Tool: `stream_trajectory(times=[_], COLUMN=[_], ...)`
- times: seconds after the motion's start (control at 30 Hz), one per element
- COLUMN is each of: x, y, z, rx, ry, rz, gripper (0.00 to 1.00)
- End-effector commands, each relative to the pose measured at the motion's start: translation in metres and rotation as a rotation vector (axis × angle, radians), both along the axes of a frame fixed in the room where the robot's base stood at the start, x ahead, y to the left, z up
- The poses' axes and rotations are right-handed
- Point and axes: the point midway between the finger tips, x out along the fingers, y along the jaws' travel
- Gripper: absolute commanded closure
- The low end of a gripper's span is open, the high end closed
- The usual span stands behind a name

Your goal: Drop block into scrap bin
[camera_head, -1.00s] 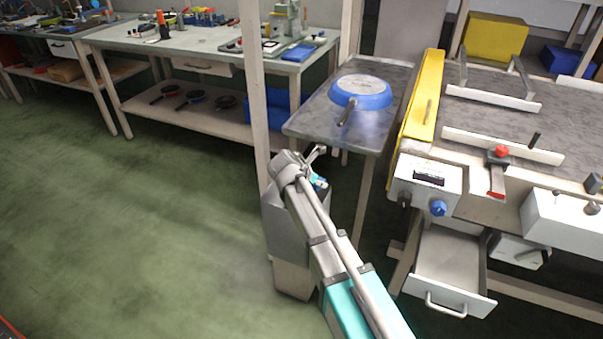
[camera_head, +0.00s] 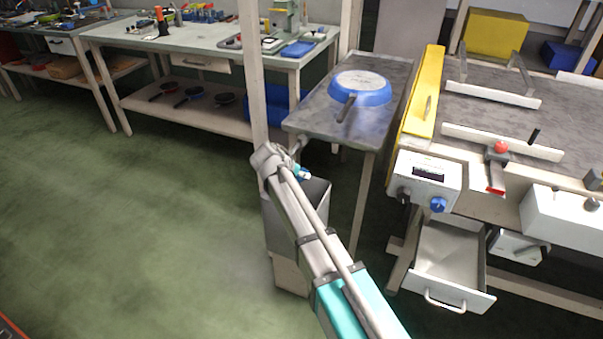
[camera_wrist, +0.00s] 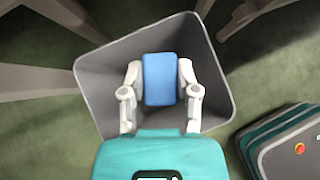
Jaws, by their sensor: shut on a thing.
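In the wrist view my gripper (camera_wrist: 160,92) is shut on a blue block (camera_wrist: 159,78), with one finger on each side of it. The block is seen against the inside of the grey scrap bin (camera_wrist: 98,80), within the outline of its open top. I cannot tell how far above or below the rim the block hangs. In the head view the scrap bin (camera_head: 316,196) stands on the floor beside the small table, partly hidden by my arm. The fingers and block are mostly hidden there behind my wrist.
A pale post (camera_head: 252,80) rises close to my wrist. An open drawer (camera_head: 447,262) juts out at the right. The green floor at left is clear.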

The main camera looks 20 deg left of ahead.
Motion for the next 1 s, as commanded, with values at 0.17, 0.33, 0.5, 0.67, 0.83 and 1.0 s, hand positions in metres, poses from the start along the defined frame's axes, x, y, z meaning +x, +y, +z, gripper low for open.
stream_trajectory(times=[0.17,0.33,0.5,0.67,0.83,1.0], x=[0.0,0.0,0.0,-0.001,-0.001,-0.001], y=[0.0,0.0,0.001,0.001,0.001,0.001], z=[-0.015,-0.029,-0.042,-0.05,-0.053,-0.053], rx=[0.0,0.0,0.0,0.0,0.0,0.0], ry=[0.0,0.0,0.0,0.0,0.0,0.0], rz=[0.0,0.0,0.001,0.001,0.001,0.001], gripper=[0.77,0.77,0.77,0.77,0.77,0.77])
